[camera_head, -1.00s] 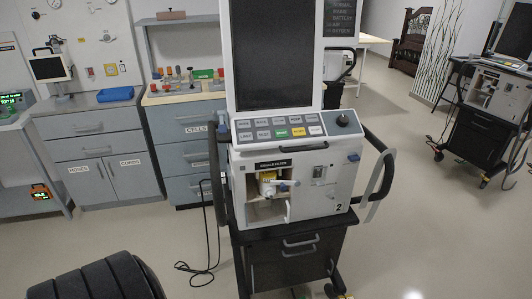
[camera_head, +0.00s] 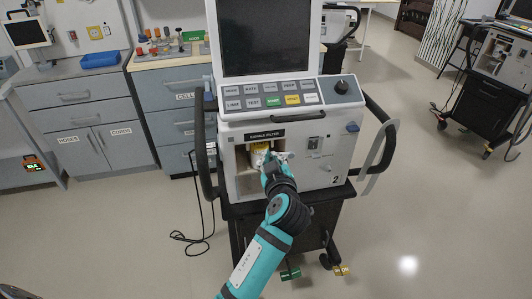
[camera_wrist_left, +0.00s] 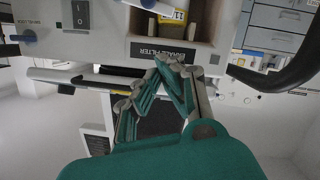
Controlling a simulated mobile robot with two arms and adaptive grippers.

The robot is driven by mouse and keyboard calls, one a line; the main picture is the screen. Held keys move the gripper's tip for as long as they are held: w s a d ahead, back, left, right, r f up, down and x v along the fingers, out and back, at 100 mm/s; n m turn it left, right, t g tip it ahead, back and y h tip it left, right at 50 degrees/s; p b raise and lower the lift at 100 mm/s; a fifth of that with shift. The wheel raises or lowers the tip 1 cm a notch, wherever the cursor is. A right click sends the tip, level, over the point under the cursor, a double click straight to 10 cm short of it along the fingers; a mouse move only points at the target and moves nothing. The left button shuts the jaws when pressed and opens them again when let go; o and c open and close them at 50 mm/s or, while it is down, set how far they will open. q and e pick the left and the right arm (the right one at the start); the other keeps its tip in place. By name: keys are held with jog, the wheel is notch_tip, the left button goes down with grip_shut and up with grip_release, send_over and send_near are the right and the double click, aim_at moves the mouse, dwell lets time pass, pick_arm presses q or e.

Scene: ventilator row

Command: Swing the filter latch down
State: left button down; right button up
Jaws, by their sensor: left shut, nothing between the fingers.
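The ventilator (camera_head: 325,170) has an open filter bay (camera_head: 244,180) under a black label that reads as exhale filter. A yellow-banded filter (camera_head: 261,148) stands in the bay. It also shows at the top of the left wrist view (camera_wrist_left: 179,16), which is upside down. The latch, a pale lever (camera_wrist_left: 155,7), crosses in front of the filter there. In the head view my gripper mostly hides it. My left gripper (camera_head: 270,163) is in front of the bay, shut and empty. Its fingertips (camera_wrist_left: 163,66) appear apart from the latch. My right gripper is not in view.
The control panel (camera_head: 285,97) and screen stand above the bay. Black side handles (camera_head: 378,150) flank the ventilator on its cart. Grey drawer cabinets (camera_head: 92,110) stand behind on the left. A second ventilator (camera_head: 497,60) is at far right. The floor around is open.

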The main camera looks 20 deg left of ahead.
pick_arm(q)
jog(key=p+x, duration=0.1)
jog(key=x, duration=0.8)
jog(key=shift+w+d+f, duration=0.1)
jog(key=shift+d+f, duration=0.15)
jog(key=shift+f, duration=0.35)
jog(key=shift+d+f, duration=0.25)
jog(key=shift+f, duration=0.4)
jog(key=shift+w+d+f, duration=0.1)
jog(key=shift+d+f, duration=0.2)
jog(key=shift+f, duration=0.3)
jog(key=f+n+b, duration=0.1)
jog(key=b, duration=0.2)
jog(key=a+n+b, duration=0.1)
jog(key=b, duration=0.2)
jog(key=shift+s+f+t+h+b, duration=0.3)
jog(key=shift+s+f, duration=0.05)
jog(key=shift+f, duration=0.05)
